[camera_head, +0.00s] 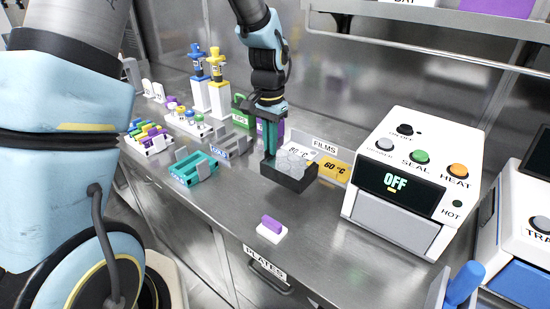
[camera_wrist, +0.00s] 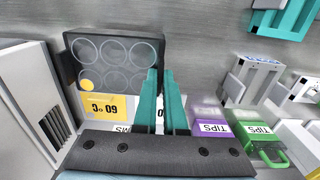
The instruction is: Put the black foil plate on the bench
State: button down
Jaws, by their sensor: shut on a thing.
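The black foil plate (camera_head: 290,180) is a dark box with clear round wells on top, in front of the FILMS cards. In the wrist view the plate (camera_wrist: 118,38) shows several round wells, with yellow showing at one near corner. My gripper (camera_head: 268,158) points down at the plate's left side in the head view. In the wrist view its teal fingers (camera_wrist: 161,74) are close together, shut on the plate's side wall. The plate is level and low over the bench (camera_head: 225,215); I cannot tell whether it touches.
The white sealer (camera_head: 410,150), reading OFF, stands right of the plate. A yellow 60 °C card (camera_head: 335,170) is close behind. Teal (camera_head: 194,167) and grey (camera_head: 231,145) racks stand left. A purple-handled white block (camera_head: 271,228) sits near the PLATES label. Bare bench lies between.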

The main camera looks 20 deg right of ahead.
aim_at(270, 158)
jog(key=shift+f+p, duration=0.4)
jog(key=shift+f, duration=1.75)
jog(key=shift+f, duration=0.2)
jog(key=c, duration=1)
grip_release()
jog(key=shift+r, duration=0.1)
